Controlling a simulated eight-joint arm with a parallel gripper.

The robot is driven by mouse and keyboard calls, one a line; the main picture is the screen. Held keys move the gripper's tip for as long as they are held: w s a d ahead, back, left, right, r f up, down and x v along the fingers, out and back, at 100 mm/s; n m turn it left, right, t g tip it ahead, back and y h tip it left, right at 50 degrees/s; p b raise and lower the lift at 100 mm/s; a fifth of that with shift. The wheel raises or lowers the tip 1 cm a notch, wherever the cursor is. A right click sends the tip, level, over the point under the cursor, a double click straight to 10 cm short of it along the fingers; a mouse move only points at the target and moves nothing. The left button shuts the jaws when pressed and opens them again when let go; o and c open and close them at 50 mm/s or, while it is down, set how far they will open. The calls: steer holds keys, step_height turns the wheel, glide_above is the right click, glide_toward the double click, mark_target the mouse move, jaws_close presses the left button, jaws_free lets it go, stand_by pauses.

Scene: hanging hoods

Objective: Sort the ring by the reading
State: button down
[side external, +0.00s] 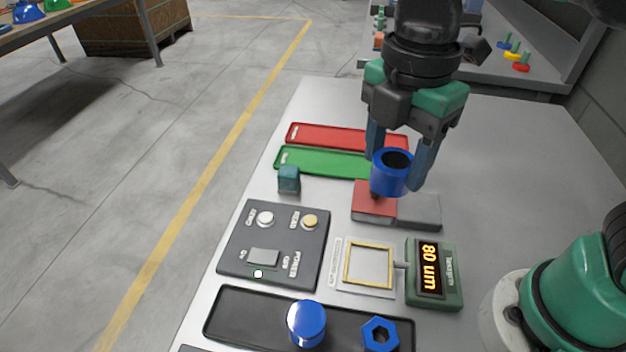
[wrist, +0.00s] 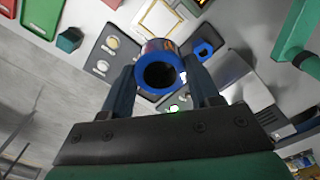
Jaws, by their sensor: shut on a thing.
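My gripper (side external: 396,172) is shut on a blue ring (side external: 384,183), a short tube with a dark bore. It holds the ring above the red block (side external: 372,207); the side view does not clearly show whether they touch. In the wrist view the ring (wrist: 160,93) sits between both fingers. The gauge display (side external: 429,268) reads "80 um". Beside it is a yellow-framed square pad (side external: 347,265). A red tray (side external: 310,134) and a green tray (side external: 315,160) lie behind the ring to the left, both partly hidden by my gripper.
A control panel (side external: 238,262) with two round buttons and a power switch lies on the left. A teal cube (side external: 289,178) stands behind it. A grey block (side external: 420,209) adjoins the red block. The front black tray (side external: 252,305) holds a blue cylinder (side external: 306,324) and blue hex nut (side external: 367,330).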

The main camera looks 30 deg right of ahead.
step_height(320, 180, up, 2)
steer(key=shift+r, duration=0.15)
steer(key=shift+w+r, duration=0.15)
steer(key=shift+r, duration=0.1)
steer(key=w+d+f+n, duration=0.5)
steer(key=w+d+f, duration=0.8)
steer(key=d, duration=0.3)
steer(key=shift+s+f, duration=0.15)
steer(key=shift+f, duration=2.65)
steer(key=shift+f, duration=0.5)
steer(key=shift+c, duration=0.6)
jaws_free()
